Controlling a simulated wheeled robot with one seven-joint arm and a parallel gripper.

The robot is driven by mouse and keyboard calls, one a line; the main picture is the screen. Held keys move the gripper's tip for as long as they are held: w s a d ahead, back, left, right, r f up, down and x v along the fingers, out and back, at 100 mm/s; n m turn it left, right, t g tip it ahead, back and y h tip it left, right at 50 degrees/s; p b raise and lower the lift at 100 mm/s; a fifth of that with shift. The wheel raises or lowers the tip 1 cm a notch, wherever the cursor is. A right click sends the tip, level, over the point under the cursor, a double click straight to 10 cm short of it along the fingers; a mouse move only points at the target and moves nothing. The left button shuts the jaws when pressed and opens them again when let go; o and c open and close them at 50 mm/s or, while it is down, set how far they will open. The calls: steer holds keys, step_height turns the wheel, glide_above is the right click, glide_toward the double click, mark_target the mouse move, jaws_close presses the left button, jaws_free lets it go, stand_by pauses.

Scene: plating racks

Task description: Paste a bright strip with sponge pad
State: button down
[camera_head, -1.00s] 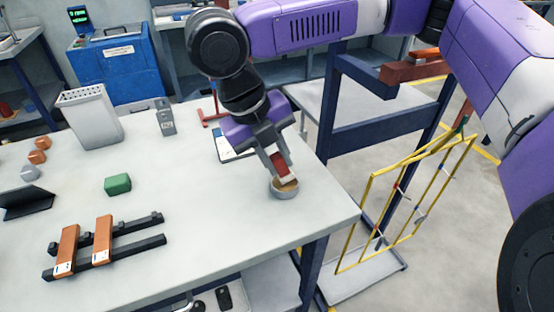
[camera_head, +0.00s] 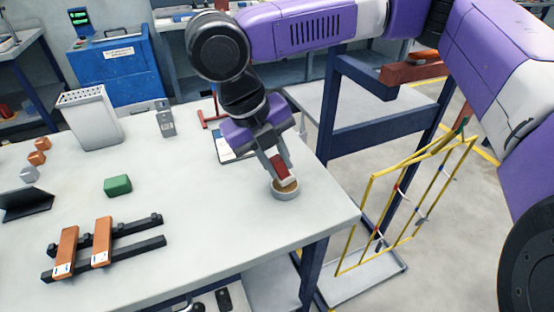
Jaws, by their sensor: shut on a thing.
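My gripper (camera_head: 281,172) points down near the table's right edge and is shut on a small red block (camera_head: 281,169), which seems to be the sponge pad's grip. Its lower end is at the small round grey dish (camera_head: 286,194) with a tan inside. I cannot tell whether the pad touches what is in the dish. Two copper-orange strips (camera_head: 66,250) and (camera_head: 102,241) lie side by side across two black rails (camera_head: 140,243) at the front left of the table, away from my gripper.
A green block (camera_head: 118,186) sits mid-table. A black angled holder (camera_head: 27,203) and small orange and grey pieces (camera_head: 37,158) are at the left. A perforated grey bin (camera_head: 93,120) stands behind. A yellow wire rack (camera_head: 405,205) stands right of the table.

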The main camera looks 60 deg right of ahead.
mark_target(277, 158)
steer(key=shift+f, duration=0.3)
steer(key=shift+f+p, duration=0.15)
steer(key=shift+p, duration=0.25)
stand_by(2.5)
step_height(277, 158, up, 7)
steer(key=p, duration=0.8)
stand_by(1.0)
